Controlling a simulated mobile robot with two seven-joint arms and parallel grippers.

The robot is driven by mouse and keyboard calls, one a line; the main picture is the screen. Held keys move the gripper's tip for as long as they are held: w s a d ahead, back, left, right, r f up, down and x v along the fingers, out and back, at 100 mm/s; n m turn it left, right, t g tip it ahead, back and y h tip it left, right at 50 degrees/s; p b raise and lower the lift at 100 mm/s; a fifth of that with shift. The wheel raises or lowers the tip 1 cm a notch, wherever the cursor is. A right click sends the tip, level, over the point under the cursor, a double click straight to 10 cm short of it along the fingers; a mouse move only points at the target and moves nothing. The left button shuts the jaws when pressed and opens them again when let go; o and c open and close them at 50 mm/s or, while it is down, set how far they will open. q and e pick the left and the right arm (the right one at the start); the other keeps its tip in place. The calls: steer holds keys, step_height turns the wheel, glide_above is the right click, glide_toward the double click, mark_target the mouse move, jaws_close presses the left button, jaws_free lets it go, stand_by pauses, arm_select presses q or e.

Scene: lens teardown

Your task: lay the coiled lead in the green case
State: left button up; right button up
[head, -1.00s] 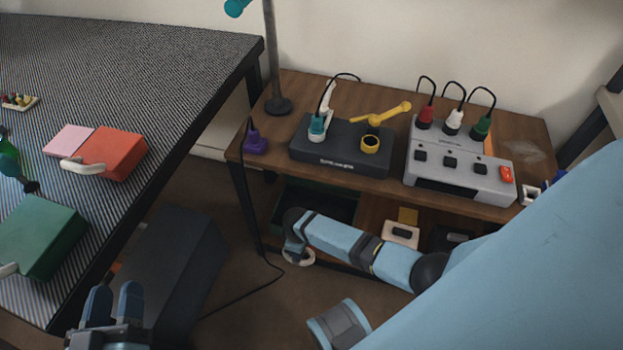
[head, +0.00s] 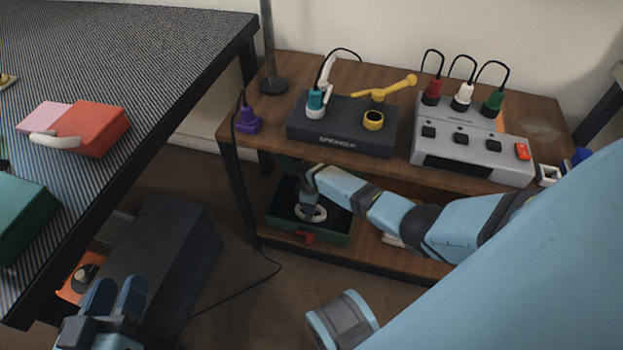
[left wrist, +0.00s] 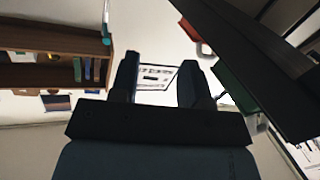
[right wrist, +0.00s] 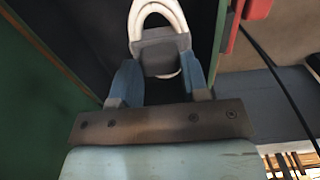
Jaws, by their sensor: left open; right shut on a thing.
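The open green case (head: 343,236) with a dark inside and a red latch (head: 305,237) sits on the lower shelf. The coiled lead (head: 313,215), a white loop with a grey middle part, is in my right gripper (head: 310,206). The loop overlaps the inside of the case; I cannot tell whether it touches the floor. In the right wrist view the fingers (right wrist: 160,80) are shut on the grey part of the coiled lead (right wrist: 157,18), with green case walls (right wrist: 40,70) to either side. My left gripper (head: 116,292) is open and empty, at the lower left.
The wooden upper shelf (head: 270,112) stands above the case and carries a dark unit (head: 340,125), a grey switch box (head: 470,145) and a purple plug (head: 247,120). A striped table (head: 150,60) at left holds a red box (head: 95,130) and a green box (head: 20,215).

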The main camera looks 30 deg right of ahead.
step_height(320, 180, down, 3)
steer(key=shift+f+b, duration=0.2)
steer(key=shift+b, duration=0.85)
steer(key=shift+w+d+f+b, duration=0.1)
steer(key=shift+f+b, duration=0.1)
steer(key=shift+b, duration=0.1)
arm_select(q)
steer(key=shift+w+a+f+m+t, duration=0.2)
steer(key=shift+w+m, duration=0.1)
steer(key=shift+m, duration=0.1)
steer(key=shift+w+a+f+m+t, duration=0.1)
steer(key=shift+w+a+m, duration=0.05)
steer(key=shift+w+m, duration=0.2)
arm_select(e)
steer(key=shift+r, duration=0.2)
steer(key=shift+f, duration=0.1)
